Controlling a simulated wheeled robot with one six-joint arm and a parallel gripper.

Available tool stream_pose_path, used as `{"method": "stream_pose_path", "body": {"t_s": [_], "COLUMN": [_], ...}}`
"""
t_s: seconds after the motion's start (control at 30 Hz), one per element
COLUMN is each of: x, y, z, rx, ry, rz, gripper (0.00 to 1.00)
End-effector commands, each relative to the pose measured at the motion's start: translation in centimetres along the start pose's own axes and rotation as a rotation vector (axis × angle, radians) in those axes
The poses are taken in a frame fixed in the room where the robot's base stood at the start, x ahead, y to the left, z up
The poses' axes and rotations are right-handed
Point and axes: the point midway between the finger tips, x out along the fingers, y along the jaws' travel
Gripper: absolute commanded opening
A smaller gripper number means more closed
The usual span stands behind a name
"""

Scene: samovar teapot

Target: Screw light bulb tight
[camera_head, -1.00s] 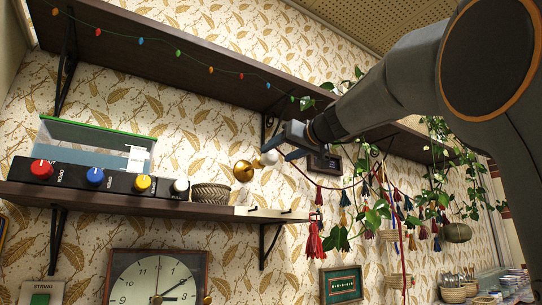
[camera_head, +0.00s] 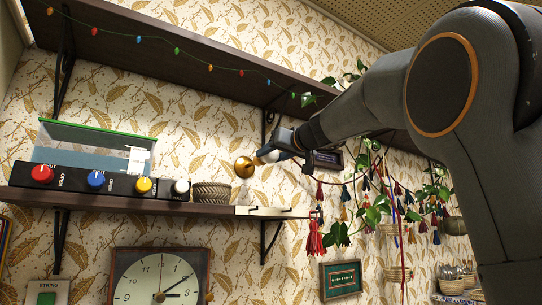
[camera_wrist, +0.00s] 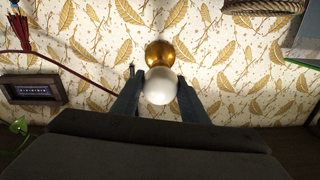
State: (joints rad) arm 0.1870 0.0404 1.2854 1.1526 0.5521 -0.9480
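A white round bulb (camera_wrist: 160,86) sits at the front of a brass socket (camera_wrist: 163,53) on the wall in the wrist view. In the head view the brass socket (camera_head: 244,167) stands out from the wallpaper right of the woven basket, with the bulb (camera_head: 270,157) partly covered by a finger. My gripper (camera_wrist: 160,82) has one finger on each side of the bulb, their tips reaching alongside it. The finger edges line up with the bulb's sides. I cannot tell whether they press on it. In the head view my gripper (camera_head: 284,148) comes in from the right.
A dark lower shelf (camera_head: 120,201) with coloured knobs and a basket (camera_head: 211,193) lies left and below. Another shelf (camera_head: 165,50) runs above. A small framed display (camera_head: 327,161), tassels (camera_head: 314,238) and hanging plants are close to the right.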

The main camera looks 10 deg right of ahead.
Motion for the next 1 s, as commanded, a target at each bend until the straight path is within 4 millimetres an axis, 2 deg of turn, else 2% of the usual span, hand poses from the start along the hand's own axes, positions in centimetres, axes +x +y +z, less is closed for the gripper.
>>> {"method": "stream_pose_path", "body": {"t_s": [0.27, 0.47, 1.0], "x": [0.0, 0.02, 0.01], "y": [0.02, 0.05, 0.06], "z": [0.03, 0.08, 0.04], "rx": [0.021, 0.104, 0.582], "ry": [0.0, 0.0, 0.0], "rz": [0.0, 0.0, -0.001], "gripper": [0.18, 0.18, 0.18]}}
